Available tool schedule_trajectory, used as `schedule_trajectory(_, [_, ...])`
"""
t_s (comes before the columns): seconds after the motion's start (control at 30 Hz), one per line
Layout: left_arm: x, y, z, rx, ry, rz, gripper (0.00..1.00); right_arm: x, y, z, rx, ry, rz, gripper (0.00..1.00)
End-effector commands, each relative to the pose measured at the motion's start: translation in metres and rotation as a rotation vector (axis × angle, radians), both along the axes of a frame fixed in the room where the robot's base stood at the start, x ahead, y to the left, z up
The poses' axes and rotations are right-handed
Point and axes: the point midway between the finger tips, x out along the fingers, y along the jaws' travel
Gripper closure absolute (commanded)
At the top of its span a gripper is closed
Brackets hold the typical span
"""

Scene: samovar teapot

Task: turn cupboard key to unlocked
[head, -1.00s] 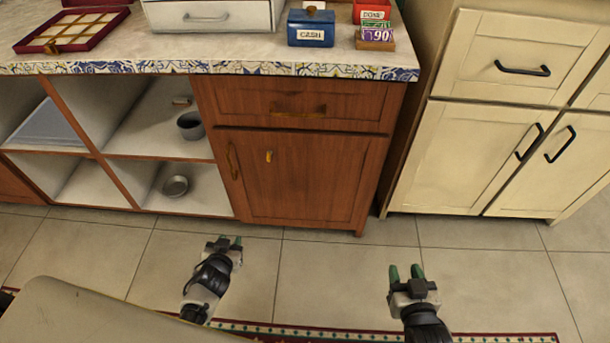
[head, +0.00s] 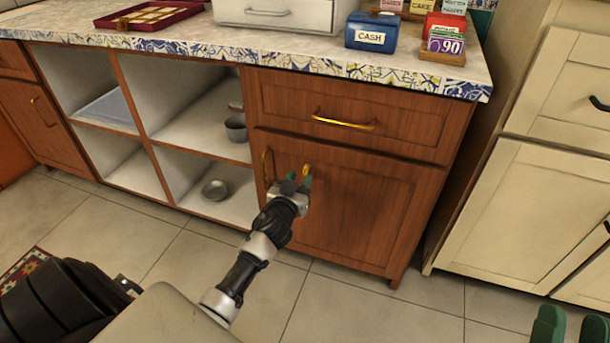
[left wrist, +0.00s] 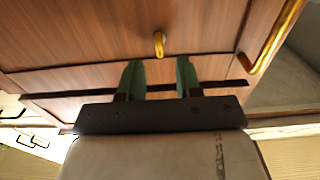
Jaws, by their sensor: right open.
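The small brass key (head: 306,171) sticks out of the upper left part of the brown wooden cupboard door (head: 355,215). In the left wrist view the key (left wrist: 158,45) shows just beyond the tips and centred between them. My left gripper (head: 297,184) is in front of the door by the key. Its green fingers (left wrist: 158,64) are apart with nothing between them. In the head view the fingers partly cover the key, and I cannot tell the remaining gap. My right gripper (head: 573,315) is open at the lower right corner, away from the cupboard.
A brass door handle (head: 267,168) stands close left of the key. A brass drawer handle (head: 343,122) is above. Open shelves with a mug (head: 236,129) and a bowl (head: 215,190) are to the left. Cream cupboards (head: 540,205) stand to the right. The tiled floor in front is clear.

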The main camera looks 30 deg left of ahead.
Motion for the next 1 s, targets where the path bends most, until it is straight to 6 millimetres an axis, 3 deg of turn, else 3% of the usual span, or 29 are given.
schedule_trajectory(0.23, [0.03,0.007,-0.001,0.002,0.001,0.001,0.66,-0.015,-0.001,0.014,0.049,-0.164,0.009,0.57])
schedule_trajectory(0.63, [0.037,0.009,-0.001,0.001,0.002,0.001,0.66,-0.02,-0.002,0.018,0.063,-0.21,0.012,0.57])
schedule_trajectory(0.67, [0.037,0.009,-0.001,0.001,0.002,0.001,0.67,-0.02,-0.002,0.018,0.063,-0.21,0.012,0.57])
schedule_trajectory(0.87, [0.037,0.009,-0.001,0.001,0.002,0.001,0.98,-0.02,-0.002,0.018,0.062,-0.209,0.012,0.57])
schedule_trajectory(1.0, [0.037,0.009,-0.001,0.001,0.002,0.001,1.0,-0.02,-0.002,0.018,0.062,-0.209,0.012,0.57])
